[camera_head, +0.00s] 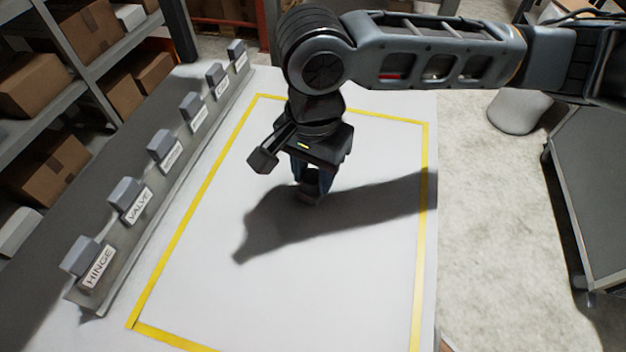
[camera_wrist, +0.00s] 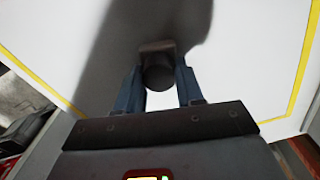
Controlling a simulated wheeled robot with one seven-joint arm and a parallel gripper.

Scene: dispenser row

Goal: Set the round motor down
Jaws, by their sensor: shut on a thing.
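My gripper (camera_head: 312,180) points down over the white table inside the yellow outline. Its two blue fingers are shut on the round motor (camera_wrist: 158,76), a dark round piece with a brownish part at its far side in the wrist view. In the head view the motor (camera_head: 309,196) shows only as a small dark shape under the fingers, partly hidden by them. It is low over the white surface; I cannot tell whether it touches it.
The yellow outline (camera_head: 424,220) frames a bare white area (camera_head: 340,290). A row of grey dispensers with labels such as HINGE (camera_head: 98,266) and VALVE (camera_head: 139,205) runs along the left edge. Shelves with cardboard boxes (camera_head: 50,167) stand farther left. A dark cart (camera_head: 595,190) stands at right.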

